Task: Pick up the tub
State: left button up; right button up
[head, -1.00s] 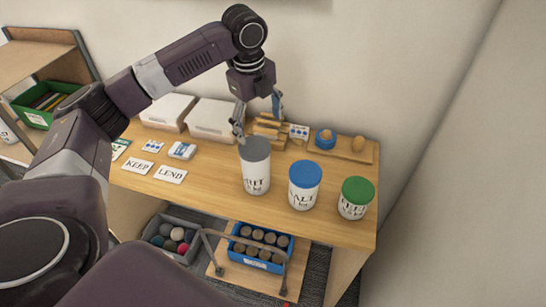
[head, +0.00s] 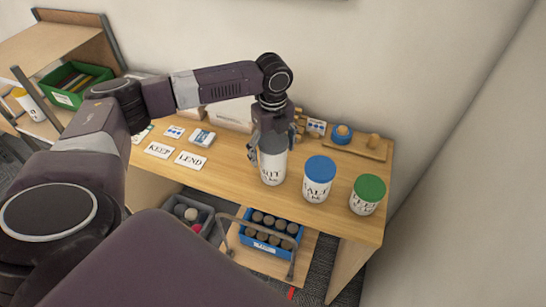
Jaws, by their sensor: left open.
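Three white tubs with dark lettering stand in a row on the wooden table. The nearest to my arm, a tub (head: 272,172), had a grey lid that is now hidden behind my left gripper. Next to it are a blue-lidded tub (head: 317,182) marked SALT and a green-lidded tub (head: 366,196). My left gripper (head: 270,150) is open and low over the grey-lidded tub, with a finger at its left side; I cannot tell whether it touches. My right gripper is not in view.
KEEP (head: 159,150) and LEND (head: 191,161) cards lie left on the table (head: 225,165). Wooden blocks and a board (head: 362,148) with small items sit at the back. Below are a blue crate (head: 265,240) of cylinders and a grey bin (head: 190,212).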

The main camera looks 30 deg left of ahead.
pick_arm(q)
jog(key=shift+c, duration=0.3)
jog(key=c, duration=2)
jog(key=shift+w+r, duration=0.15)
jog(key=shift+w, duration=0.05)
grip_shut()
jog(key=shift+r, duration=0.1)
notch_tip(320, 180, up, 20)
jog(key=b, duration=0.3)
